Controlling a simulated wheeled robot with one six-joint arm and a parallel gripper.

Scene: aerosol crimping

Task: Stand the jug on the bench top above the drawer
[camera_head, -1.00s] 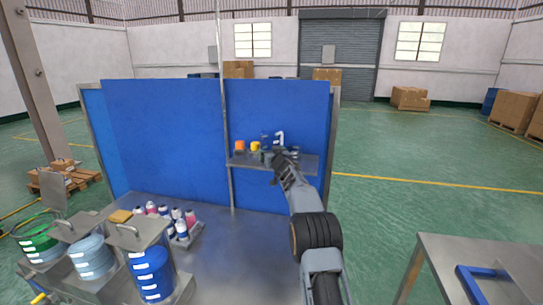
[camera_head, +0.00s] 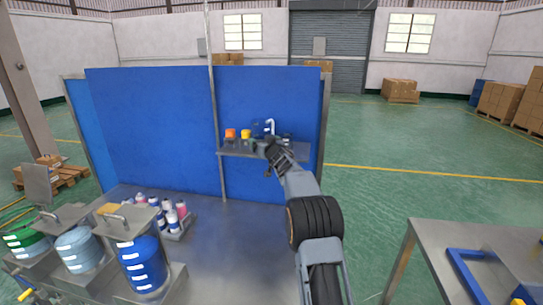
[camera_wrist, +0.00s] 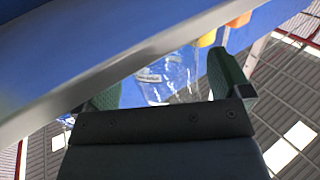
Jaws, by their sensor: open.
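The clear jug (camera_wrist: 165,78) shows in the wrist view beyond the shelf edge, between and past my gripper's fingers. In the head view the jug (camera_head: 262,129) looks like a small see-through shape with a pale handle, on the shelf (camera_head: 235,151) fixed to the blue panel. My gripper (camera_head: 272,158) is at the shelf's front edge; in the wrist view its green-padded fingers (camera_wrist: 165,88) are spread apart. I cannot tell whether they touch the jug. The grey bench top (camera_head: 235,235) is below the shelf. No drawer can be made out.
Orange (camera_head: 230,133) and yellow (camera_head: 246,133) items stand left of the jug. The shelf's metal edge (camera_wrist: 130,70) crosses close to my fingers. Several bottles (camera_head: 172,215) and lidded drums (camera_head: 142,265) occupy the bench's left side. A separate table (camera_head: 455,235) stands at right.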

